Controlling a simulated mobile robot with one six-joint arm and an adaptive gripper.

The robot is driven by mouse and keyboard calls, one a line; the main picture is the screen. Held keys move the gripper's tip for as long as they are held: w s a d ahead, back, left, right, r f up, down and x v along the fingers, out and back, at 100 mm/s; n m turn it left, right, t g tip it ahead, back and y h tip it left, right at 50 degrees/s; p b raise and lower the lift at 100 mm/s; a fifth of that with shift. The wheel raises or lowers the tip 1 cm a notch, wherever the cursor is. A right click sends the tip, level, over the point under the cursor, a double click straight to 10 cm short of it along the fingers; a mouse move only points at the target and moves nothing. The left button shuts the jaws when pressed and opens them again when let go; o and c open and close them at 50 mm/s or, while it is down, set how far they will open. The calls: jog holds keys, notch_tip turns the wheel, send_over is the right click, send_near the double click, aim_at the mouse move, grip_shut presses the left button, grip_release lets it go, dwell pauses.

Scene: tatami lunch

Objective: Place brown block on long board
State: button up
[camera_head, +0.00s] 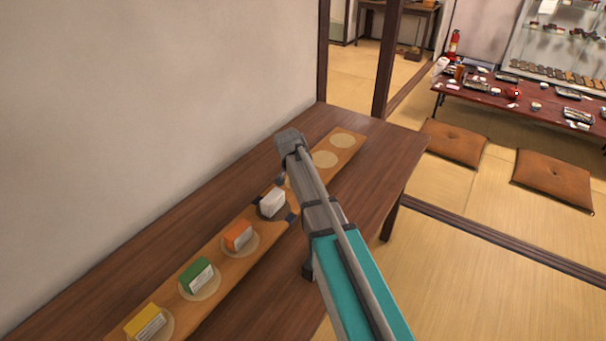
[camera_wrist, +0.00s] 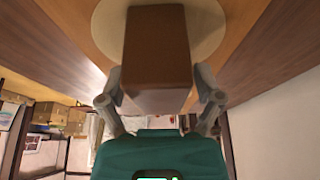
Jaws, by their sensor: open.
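The brown block (camera_wrist: 157,50) is between the two fingers of my gripper (camera_wrist: 159,97) in the wrist view. The fingers are open, one on each side of its near end. The block's far end is against a pale round spot (camera_wrist: 208,25) on the long board (camera_wrist: 245,45). In the head view my gripper (camera_head: 290,150) is over the board (camera_head: 217,250), and I cannot make out the brown block there.
The board lies on a dark wooden table (camera_head: 392,165) along a plain wall (camera_head: 150,120). Empty round spots (camera_head: 342,140) show at its far end. Brown cushions (camera_head: 453,143) and a low red table (camera_head: 530,97) with dishes are beyond on the tatami.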

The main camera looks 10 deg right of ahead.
jog(key=shift+r, duration=0.15)
jog(key=p+v, duration=0.3)
jog(key=shift+r+p, duration=0.25)
jog(key=shift+p, duration=0.05)
jog(key=p+v, duration=0.7)
jog(key=v, duration=0.1)
jog(key=shift+s+a+r+p, duration=0.1)
jog(key=shift+r+p, duration=0.1)
jog(key=shift+p, duration=0.2)
dwell(0.5)
jog(key=s+d+f+n+g+y, duration=0.1)
jog(key=s+d+n+g+y, duration=0.2)
jog(key=s+n, duration=0.6)
jog(key=s, duration=1.5)
jog(key=shift+d+f, duration=0.25)
